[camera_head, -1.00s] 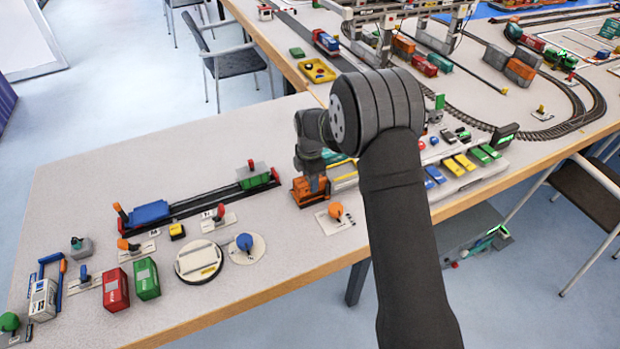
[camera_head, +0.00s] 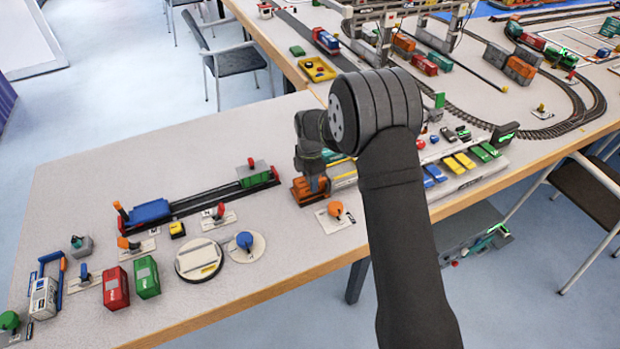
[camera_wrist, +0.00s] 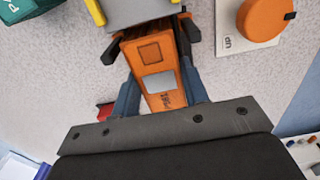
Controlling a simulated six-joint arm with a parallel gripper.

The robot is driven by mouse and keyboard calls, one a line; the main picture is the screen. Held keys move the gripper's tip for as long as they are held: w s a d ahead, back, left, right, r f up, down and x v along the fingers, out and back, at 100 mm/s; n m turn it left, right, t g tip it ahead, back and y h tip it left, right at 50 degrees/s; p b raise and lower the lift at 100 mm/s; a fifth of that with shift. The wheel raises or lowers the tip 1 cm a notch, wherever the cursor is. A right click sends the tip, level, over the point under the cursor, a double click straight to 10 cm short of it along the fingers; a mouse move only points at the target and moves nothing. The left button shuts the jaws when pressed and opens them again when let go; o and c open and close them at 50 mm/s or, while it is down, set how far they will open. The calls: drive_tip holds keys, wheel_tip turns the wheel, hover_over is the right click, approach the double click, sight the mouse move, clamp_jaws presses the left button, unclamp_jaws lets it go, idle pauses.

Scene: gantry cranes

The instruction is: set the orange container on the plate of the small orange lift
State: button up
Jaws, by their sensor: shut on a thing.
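The orange container (camera_wrist: 160,75) is between the two blue-grey fingers of my gripper (camera_wrist: 159,92) in the wrist view. The gripper is shut on it. Black corner pieces (camera_wrist: 108,52) stand close around the container's far end, beside a grey block with yellow edges (camera_wrist: 140,12). In the head view, my gripper (camera_head: 313,182) is down at the orange shape of the container and small lift (camera_head: 302,190), which I cannot separate clearly. The lift's plate is hidden under the container. I cannot tell whether the container touches it.
An orange knob (camera_head: 335,208) on a white card stands just in front; it also shows in the wrist view (camera_wrist: 264,18). A parking board with toy cars (camera_head: 465,162) lies to the right. A rail with a blue wagon (camera_head: 149,212) is left. The table's back left is clear.

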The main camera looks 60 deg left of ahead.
drive_tip(key=shift+f, duration=0.2)
drive_tip(key=o, duration=1)
drive_tip(key=shift+r, duration=3.5)
drive_tip(key=shift+f, duration=0.1)
drive_tip(key=shift+f, duration=3.4)
